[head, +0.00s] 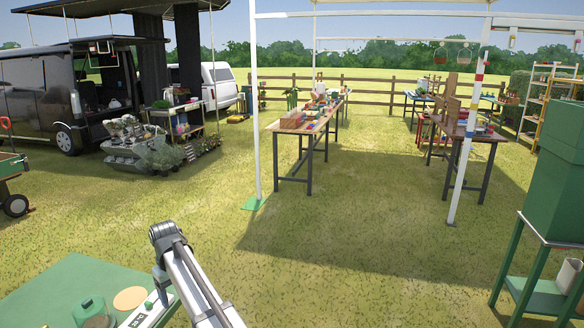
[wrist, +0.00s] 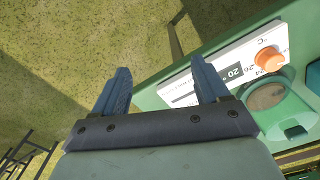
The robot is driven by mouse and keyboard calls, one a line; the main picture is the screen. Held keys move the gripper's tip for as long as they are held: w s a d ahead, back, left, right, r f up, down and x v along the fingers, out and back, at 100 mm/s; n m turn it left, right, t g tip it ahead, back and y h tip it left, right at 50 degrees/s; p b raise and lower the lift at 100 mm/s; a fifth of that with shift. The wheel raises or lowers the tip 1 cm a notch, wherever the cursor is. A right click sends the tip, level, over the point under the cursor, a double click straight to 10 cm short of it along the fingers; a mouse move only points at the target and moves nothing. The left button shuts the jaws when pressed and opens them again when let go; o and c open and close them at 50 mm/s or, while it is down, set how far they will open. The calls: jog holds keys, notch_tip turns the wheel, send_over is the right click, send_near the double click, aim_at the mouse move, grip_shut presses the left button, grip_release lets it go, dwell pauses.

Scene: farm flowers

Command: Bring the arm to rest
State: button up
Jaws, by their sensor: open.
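My gripper (wrist: 160,90) shows in the wrist view with its two blue-grey fingers spread apart and nothing between them. In the head view my arm reaches up from the bottom edge, beside the green table (head: 50,285) at the lower left; the gripper itself cannot be made out there. In the wrist view the right finger overlaps a white panel (wrist: 220,72) with dark numbers and an orange knob (wrist: 268,58). I cannot tell how far the gripper is from the panel.
A green bin on a stand (head: 562,185) is at the right. A white post (head: 468,140) and long tables stand further back. Open grass (head: 340,275) lies right of my arm.

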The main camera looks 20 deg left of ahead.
jog(key=w+d+f+m, duration=0.25)
jog(key=d+f, duration=0.25)
jog(key=d, duration=0.6)
jog(key=w+d+f+m, duration=0.1)
jog(key=w+d+f, duration=0.35)
jog(key=d, duration=0.65)
jog(key=w+d+f+m, duration=0.25)
jog(key=d+f, duration=0.25)
jog(key=d, duration=0.7)
jog(key=s+d+f+m, duration=0.2)
jog(key=s+d+f, duration=0.2)
jog(key=d, duration=0.8)
jog(key=s+d+f+m, duration=0.3)
jog(key=s+d+f, duration=0.1)
jog(key=d, duration=0.7)
jog(key=s+d+f+m, duration=0.2)
jog(key=s+d+f, duration=0.1)
jog(key=d, duration=0.9)
jog(key=s+f+g, duration=0.3)
jog(key=s+f, duration=0.7)
jog(key=s, duration=0.4)
jog(key=s+f+g, duration=0.3)
jog(key=s+f, duration=0.7)
jog(key=s, duration=0.5)
jog(key=shift+s+f+g, duration=0.2)
jog(key=shift+s+g, duration=0.1)
jog(key=shift+g, duration=0.1)
